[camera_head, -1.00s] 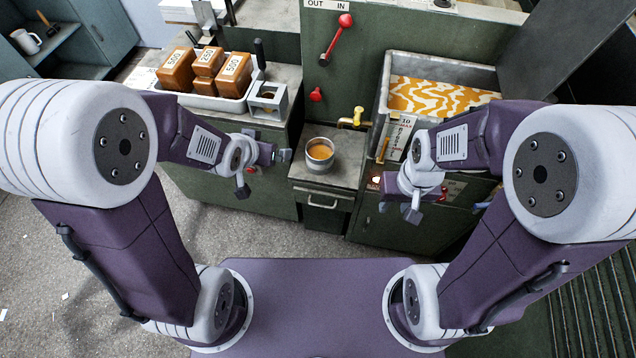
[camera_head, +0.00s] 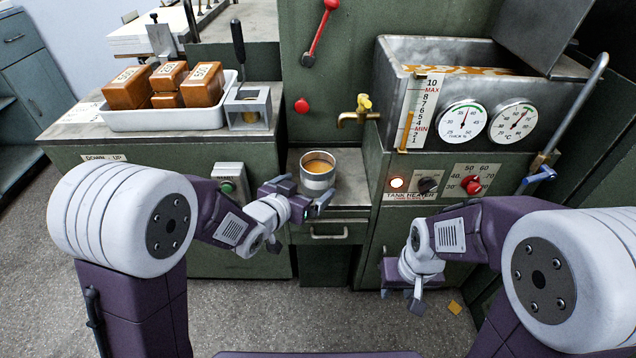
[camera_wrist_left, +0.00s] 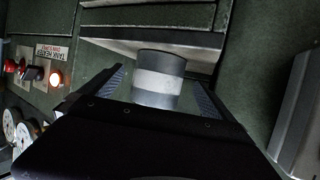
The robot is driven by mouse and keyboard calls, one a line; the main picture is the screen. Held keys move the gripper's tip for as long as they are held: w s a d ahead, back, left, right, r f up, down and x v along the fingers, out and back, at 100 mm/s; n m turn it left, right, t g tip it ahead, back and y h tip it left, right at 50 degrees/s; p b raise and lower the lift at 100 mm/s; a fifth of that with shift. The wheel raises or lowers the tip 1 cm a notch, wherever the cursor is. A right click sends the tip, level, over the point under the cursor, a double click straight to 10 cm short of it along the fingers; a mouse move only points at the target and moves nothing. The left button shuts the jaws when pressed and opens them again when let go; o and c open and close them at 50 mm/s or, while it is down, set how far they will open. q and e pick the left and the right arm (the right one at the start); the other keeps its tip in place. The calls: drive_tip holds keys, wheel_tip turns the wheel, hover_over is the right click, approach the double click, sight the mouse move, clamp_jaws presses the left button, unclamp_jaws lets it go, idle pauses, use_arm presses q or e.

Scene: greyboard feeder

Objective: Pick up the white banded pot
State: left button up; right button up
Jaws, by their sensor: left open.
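The white banded pot (camera_head: 318,174) is a round metal pot with orange-brown liquid inside. It stands upright on the metal ledge below the brass tap. In the left wrist view the pot (camera_wrist_left: 158,82) shows a white band around its grey wall, between the two fingers. My left gripper (camera_head: 304,195) is open, with its fingers at the near side of the pot; I cannot tell whether they touch it. My right gripper (camera_head: 405,293) hangs low in front of the right cabinet, away from the pot; its jaw opening is unclear.
A brass tap (camera_head: 358,112) sits above and right of the pot. A white tray (camera_head: 165,119) with brown labelled blocks and a metal holder (camera_head: 248,108) stand on the left counter. The tank (camera_head: 400,80) with dials is at right. A drawer (camera_head: 330,232) is below the ledge.

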use_arm(q)
drive_tip(key=shift+w+d+f, duration=0.25)
drive_tip(key=shift+w+f, duration=0.05)
drive_tip(key=shift+w, duration=0.25)
drive_tip(key=b+x, duration=0.1)
drive_tip(key=x, duration=0.1)
drive_tip(key=b+x, duration=0.2)
drive_tip(key=x, duration=0.1)
drive_tip(key=shift+s+f, duration=0.15)
drive_tip(key=shift+f, duration=0.1)
drive_tip(key=shift+r, duration=0.15)
drive_tip(key=c, duration=2)
